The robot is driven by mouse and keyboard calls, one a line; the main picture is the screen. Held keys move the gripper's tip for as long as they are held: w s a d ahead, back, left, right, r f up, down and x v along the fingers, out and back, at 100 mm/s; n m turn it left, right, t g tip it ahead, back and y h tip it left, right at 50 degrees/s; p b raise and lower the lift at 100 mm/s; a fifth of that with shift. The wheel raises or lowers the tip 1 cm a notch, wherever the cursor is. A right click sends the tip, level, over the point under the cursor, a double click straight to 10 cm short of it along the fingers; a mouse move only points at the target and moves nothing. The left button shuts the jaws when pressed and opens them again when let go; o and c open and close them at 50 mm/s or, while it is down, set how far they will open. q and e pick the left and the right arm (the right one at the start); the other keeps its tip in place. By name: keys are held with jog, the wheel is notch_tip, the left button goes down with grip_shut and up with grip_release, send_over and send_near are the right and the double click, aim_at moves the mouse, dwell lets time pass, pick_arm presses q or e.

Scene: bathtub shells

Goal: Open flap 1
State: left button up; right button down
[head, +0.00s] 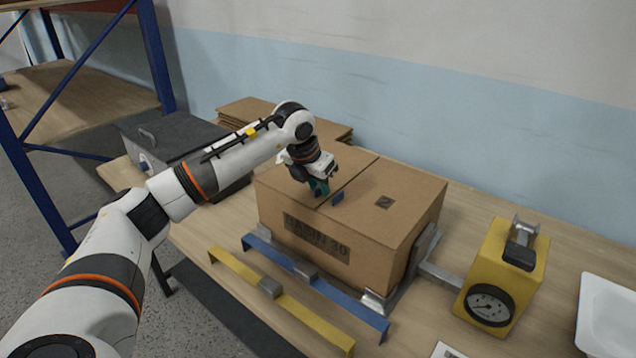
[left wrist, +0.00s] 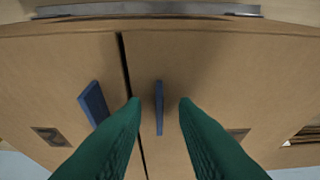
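A closed cardboard box (head: 330,225) stands on the table, its two top flaps meeting at a seam. Each flap has a blue tab near the front edge. One blue tab (head: 338,197) stands clear on the right flap; it also shows in the left wrist view (left wrist: 93,103). The other blue tab (left wrist: 158,107) stands between the green fingers of my left gripper (left wrist: 160,101), with a gap on both sides. In the head view my left gripper (head: 319,188) is low over the left flap and largely hides that tab. My right gripper is out of view.
A blue bar (head: 315,285) and a yellow bar (head: 280,300) lie in front of the box. A metal bracket (head: 425,255) and a yellow gauge (head: 505,275) stand at right, with a white tray (head: 605,315) beyond. Flat cardboard (head: 245,108) and a grey case (head: 170,140) sit behind.

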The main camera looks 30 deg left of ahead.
pick_arm(q)
grip_shut()
dwell(1.3)
